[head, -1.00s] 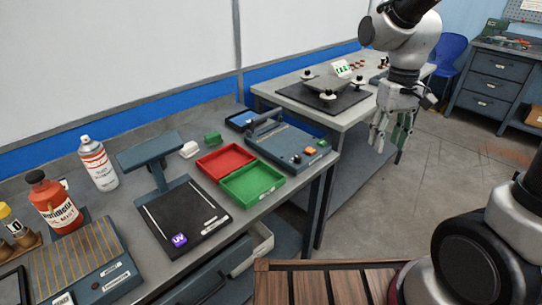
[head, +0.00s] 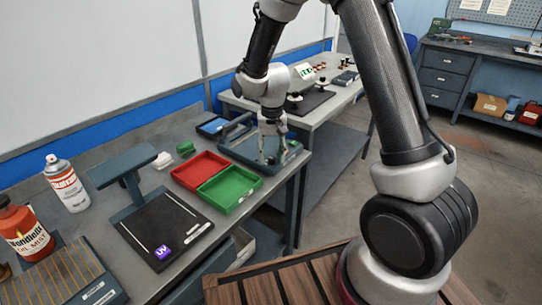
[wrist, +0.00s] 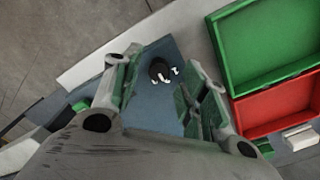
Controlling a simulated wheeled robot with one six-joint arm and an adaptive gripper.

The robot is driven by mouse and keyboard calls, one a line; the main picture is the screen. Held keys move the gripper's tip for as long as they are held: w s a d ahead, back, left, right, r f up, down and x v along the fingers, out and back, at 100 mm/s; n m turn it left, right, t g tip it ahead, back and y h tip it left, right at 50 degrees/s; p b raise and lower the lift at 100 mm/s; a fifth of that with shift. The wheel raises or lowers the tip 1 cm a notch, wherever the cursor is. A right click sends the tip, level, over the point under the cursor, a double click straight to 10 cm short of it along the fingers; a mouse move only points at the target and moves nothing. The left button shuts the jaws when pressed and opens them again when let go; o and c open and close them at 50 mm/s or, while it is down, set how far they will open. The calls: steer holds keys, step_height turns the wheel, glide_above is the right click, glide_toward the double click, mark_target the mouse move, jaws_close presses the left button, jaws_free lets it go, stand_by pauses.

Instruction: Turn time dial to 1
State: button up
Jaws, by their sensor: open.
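The blue-grey device (head: 240,151) stands on the bench beside the red and green trays. Its dark round dial (wrist: 159,70) shows in the wrist view, with a white mark on it and another white mark just beside it. I cannot read any numbers there. My gripper (head: 272,156) is over the device, pointing down and open. In the wrist view, its green-padded fingers stand on either side of the dial, and I cannot tell whether they touch it. In the head view the gripper hides the dial.
The red tray (head: 187,168) and green tray (head: 230,190) lie close beside the device. A black UV plate with a stand (head: 160,235), a spray can (head: 67,186) and a red bottle (head: 25,235) are further left. A second bench (head: 330,110) stands behind.

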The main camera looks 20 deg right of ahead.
steer(key=shift+f, duration=0.55)
steer(key=shift+c, duration=0.3)
jaws_close()
steer(key=shift+n, duration=0.4)
steer(key=n, duration=0.3)
steer(key=shift+n, duration=2.5)
